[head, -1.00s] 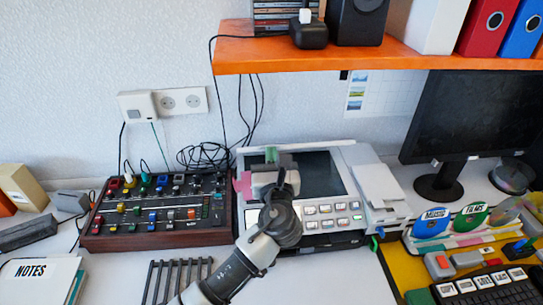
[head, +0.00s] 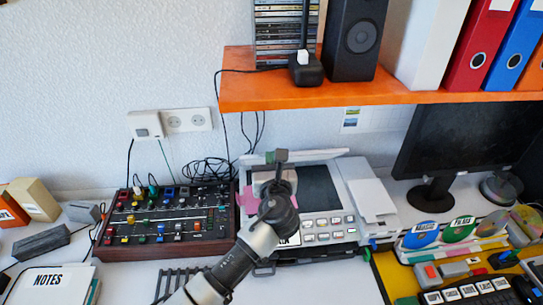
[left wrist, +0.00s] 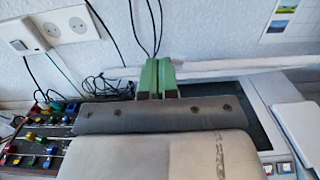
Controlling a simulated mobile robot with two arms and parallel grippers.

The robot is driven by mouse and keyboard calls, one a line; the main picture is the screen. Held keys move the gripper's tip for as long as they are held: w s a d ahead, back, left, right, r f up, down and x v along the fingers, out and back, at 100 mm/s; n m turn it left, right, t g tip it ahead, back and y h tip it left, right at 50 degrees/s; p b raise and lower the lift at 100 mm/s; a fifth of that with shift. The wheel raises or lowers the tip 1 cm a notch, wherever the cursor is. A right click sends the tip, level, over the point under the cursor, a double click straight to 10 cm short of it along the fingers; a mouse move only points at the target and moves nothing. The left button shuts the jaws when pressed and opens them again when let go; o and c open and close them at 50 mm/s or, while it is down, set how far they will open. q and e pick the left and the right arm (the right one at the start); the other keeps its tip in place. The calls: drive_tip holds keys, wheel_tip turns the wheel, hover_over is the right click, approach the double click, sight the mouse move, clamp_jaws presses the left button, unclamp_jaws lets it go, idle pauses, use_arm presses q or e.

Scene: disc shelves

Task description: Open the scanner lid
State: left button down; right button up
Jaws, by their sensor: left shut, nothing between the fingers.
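The scanner is a pale grey machine with a dark glass bed (head: 321,186) and a row of light buttons (head: 322,230) on its front panel. Its white lid (head: 322,155) stands raised at the back edge, seen nearly edge-on as a thin strip; the lid also shows in the left wrist view (left wrist: 222,68). My left gripper (head: 276,157) is over the left part of the scanner, its tips at the lid strip. In the left wrist view its green fingers (left wrist: 157,76) are together and empty, overlapping the lid; contact is unclear. My right gripper is out of view.
A mixer panel (head: 165,217) with coloured knobs stands left of the scanner. An orange shelf (head: 370,97) hangs above the back. A monitor (head: 455,130) and a yellow mat with discs (head: 425,232) are at right. Bare table (head: 325,283) lies in front.

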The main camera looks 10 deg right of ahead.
use_arm(q)
drive_tip(key=shift+g, duration=0.6)
drive_tip(key=w+r+p, duration=0.1)
drive_tip(key=w, duration=0.1)
drive_tip(key=w+r+p, duration=0.2)
drive_tip(key=w, duration=0.1)
drive_tip(key=w+r+p, duration=0.2)
drive_tip(key=shift+w+r, duration=0.1)
drive_tip(key=shift+w, duration=0.05)
